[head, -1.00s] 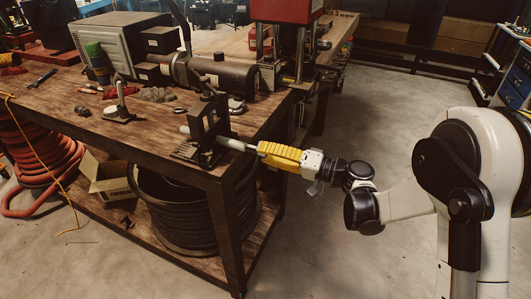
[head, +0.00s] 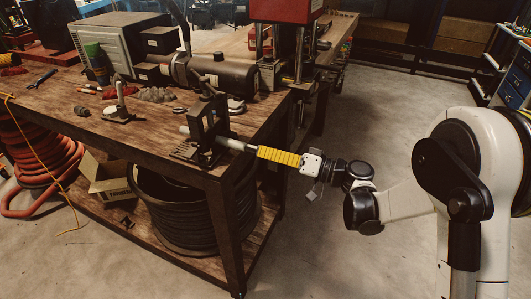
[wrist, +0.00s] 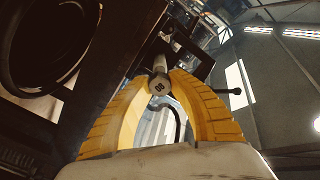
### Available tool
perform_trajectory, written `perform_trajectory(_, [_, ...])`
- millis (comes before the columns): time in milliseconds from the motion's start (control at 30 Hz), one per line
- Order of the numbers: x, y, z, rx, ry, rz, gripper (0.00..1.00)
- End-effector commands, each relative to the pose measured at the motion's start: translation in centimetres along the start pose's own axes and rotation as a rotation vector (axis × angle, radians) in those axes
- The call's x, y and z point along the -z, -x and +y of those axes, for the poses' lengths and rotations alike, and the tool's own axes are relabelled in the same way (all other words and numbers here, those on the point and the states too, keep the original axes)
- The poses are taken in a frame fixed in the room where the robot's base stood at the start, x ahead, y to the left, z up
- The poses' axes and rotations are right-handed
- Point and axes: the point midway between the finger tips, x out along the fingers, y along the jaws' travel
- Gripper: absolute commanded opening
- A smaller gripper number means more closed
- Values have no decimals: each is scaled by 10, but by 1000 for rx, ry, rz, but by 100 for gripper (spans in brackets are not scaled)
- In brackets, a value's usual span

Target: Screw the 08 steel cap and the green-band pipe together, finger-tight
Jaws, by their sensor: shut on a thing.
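The pipe lies through a dark upright clamp stand (head: 205,125) and sticks out past the table edge. The cap is hidden by the fingers in the head view. I cannot make out the green band or how far the threads are engaged.
The wooden table (head: 150,143) carries a small stand with a pale upright piece (head: 121,102), a dark cylindrical machine (head: 222,75) and loose tools. A coil of black hose (head: 180,212) lies on the shelf below. The floor right of the table is clear.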

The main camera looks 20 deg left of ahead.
Motion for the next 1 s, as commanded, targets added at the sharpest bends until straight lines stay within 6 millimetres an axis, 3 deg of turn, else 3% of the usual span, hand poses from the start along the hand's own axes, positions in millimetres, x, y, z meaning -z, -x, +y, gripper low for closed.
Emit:
perform_trajectory(467, [0, -3, 0, 1, -1185, -1, 0])
perform_trajectory(500, [0, -3, 0, 1, -1167, -1, 35])
perform_trajectory(533, [0, -2, 0, 1, -1164, -1, 44])
perform_trajectory(867, [0, -1, 0, 0, -1161, 0, 46])
perform_trajectory(1000, [0, 13, 0, 0, -1160, 2, 46])
